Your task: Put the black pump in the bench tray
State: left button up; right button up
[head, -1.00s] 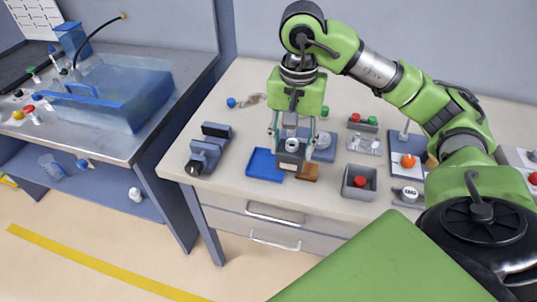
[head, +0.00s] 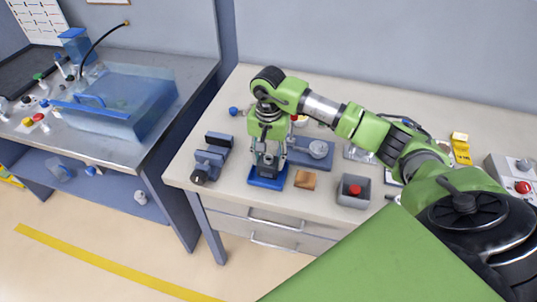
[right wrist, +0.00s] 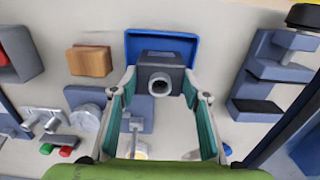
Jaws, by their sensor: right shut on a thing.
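The black pump (head: 268,170), a dark block with a round grey port on top, is between the fingers of my right gripper (head: 268,158). The right wrist view shows both fingertips of the gripper (right wrist: 163,92) shut on the sides of the pump (right wrist: 160,74). The blue bench tray (head: 265,184) lies directly below the pump near the bench's front edge. In the right wrist view the pump covers part of the tray (right wrist: 188,44). I cannot tell whether the pump touches the tray floor. My left gripper is out of view.
A grey-blue vise (head: 208,160) stands left of the tray. A grey fixture with a round disc (head: 318,149) is behind.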

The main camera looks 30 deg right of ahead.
aim_at(269, 160)
jog(key=shift+f+b, duration=0.35)
jog(key=shift+b, duration=0.05)
jog(key=o, duration=1.3)
jog(key=shift+r, duration=0.1)
jog(key=shift+c, duration=0.2)
jog(key=shift+r+p, duration=0.2)
jog(key=shift+p, duration=0.15)
jog(key=shift+w+r+b, duration=0.1)
jog(key=shift+r+b, duration=0.25)
jog(key=shift+r, duration=0.05)
notch_tip(269, 160, up, 11)
jog(key=b, duration=0.3)
